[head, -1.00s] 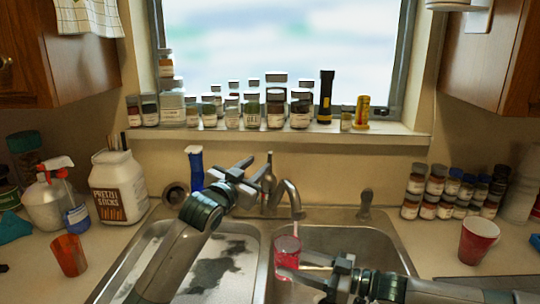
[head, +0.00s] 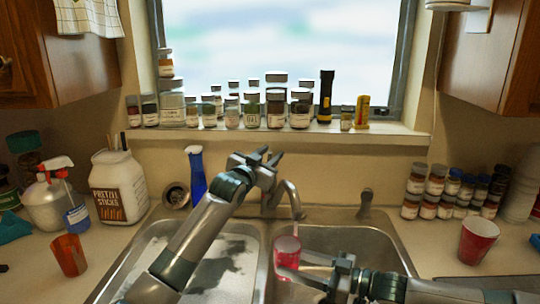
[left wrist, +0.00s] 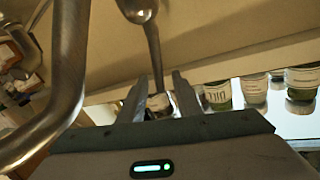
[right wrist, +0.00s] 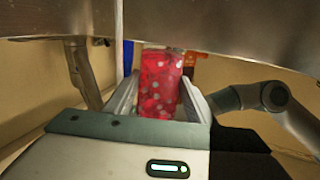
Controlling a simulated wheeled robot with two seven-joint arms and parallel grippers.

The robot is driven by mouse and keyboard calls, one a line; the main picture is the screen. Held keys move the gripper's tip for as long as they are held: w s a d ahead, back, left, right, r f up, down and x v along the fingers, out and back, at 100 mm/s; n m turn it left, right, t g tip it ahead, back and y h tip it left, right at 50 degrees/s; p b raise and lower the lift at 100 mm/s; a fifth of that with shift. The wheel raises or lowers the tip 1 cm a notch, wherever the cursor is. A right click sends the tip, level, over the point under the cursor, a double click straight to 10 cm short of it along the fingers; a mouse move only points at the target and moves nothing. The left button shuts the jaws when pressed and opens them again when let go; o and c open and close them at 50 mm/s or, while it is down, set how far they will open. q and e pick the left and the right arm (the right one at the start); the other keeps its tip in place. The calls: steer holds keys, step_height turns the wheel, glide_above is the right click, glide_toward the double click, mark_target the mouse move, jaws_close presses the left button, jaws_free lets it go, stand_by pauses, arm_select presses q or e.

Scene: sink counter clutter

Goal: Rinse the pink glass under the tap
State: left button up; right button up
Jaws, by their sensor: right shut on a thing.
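The pink glass (head: 287,250) is upright over the divider side of the right basin, below the tap's spout (head: 291,190). My right gripper (head: 291,272) is shut on it; the right wrist view shows the pale-spotted glass (right wrist: 160,82) between both fingers. A thin pale line, seemingly water, runs from the spout toward the glass. My left gripper (head: 268,155) is open at the tap's base, partly hiding the handle. In the left wrist view the tap lever (left wrist: 155,50) extends toward the gap between the open fingers (left wrist: 160,95); contact is unclear.
An orange cup (head: 69,255) and a pretzel jar (head: 118,190) stand on the left counter. A blue bottle (head: 196,172) stands behind the left basin (head: 135,262), near my left arm. A red cup (head: 478,241) and spice jars stand right. Jars line the windowsill (head: 385,133).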

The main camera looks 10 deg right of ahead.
arm_select(q)
jaws_close()
steer(key=shift+f, duration=0.1)
steer(key=shift+s+a+f+m+t+h, duration=0.1)
steer(key=shift+s+f+m+t+h, duration=0.2)
steer(key=shift+s+m+t+h, duration=0.15)
steer(key=shift+s+f+m+t+h, duration=0.25)
steer(key=shift+s+m+t, duration=0.1)
steer(key=shift+s+t, duration=0.15)
jaws_free()
